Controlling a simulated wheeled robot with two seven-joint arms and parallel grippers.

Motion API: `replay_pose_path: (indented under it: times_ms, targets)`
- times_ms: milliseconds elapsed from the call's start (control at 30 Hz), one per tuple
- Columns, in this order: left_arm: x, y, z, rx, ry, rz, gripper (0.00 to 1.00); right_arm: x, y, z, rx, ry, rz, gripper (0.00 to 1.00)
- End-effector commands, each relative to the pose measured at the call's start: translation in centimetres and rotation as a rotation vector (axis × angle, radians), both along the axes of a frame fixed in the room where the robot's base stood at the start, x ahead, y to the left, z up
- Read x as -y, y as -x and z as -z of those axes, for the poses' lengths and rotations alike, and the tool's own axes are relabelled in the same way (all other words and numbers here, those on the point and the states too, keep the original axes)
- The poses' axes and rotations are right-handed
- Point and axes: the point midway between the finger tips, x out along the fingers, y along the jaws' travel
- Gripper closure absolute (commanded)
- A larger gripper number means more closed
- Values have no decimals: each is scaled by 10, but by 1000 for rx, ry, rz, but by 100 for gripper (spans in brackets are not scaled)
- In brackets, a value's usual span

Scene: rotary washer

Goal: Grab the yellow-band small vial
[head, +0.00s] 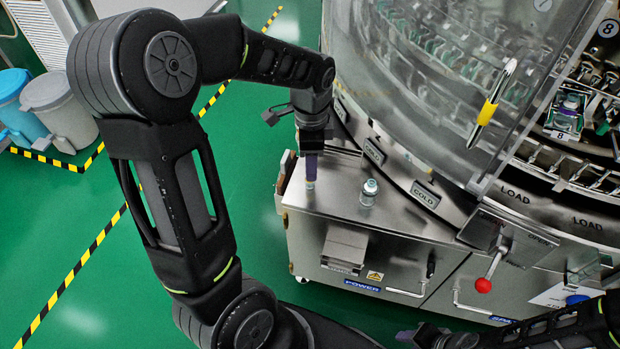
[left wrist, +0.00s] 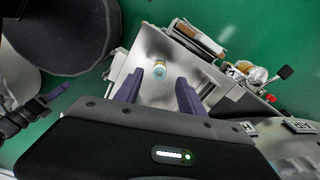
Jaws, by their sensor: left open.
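In the left wrist view the vial (left wrist: 160,69) shows near the fingertips of the open left gripper (left wrist: 160,80). Nothing is clearly gripped.
The washer's curved clear cover (head: 430,80) rises close behind the cabinet top. A red-knobbed lever (head: 484,285) stands at the right. Two bins (head: 60,105) stand on the green floor at the far left. The cabinet top's front left is mostly bare.

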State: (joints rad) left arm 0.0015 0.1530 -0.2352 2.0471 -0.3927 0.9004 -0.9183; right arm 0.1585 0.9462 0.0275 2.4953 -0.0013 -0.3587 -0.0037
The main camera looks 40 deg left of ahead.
Motion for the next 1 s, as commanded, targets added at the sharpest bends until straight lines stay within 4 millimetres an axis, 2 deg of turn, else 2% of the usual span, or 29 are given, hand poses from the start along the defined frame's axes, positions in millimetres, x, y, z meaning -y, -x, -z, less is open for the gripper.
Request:
replay_pose_path:
  times_ms: [233,367,1000]
  targets:
    - [1,2,35,-5,0,1,53,0,0,8,0,0,0,64]
    - [0,1,48,-3,0,0,53,0,0,10,0,0,0,64]
    - [1,1,49,0,0,0,53,0,0,10,0,0,0,64]
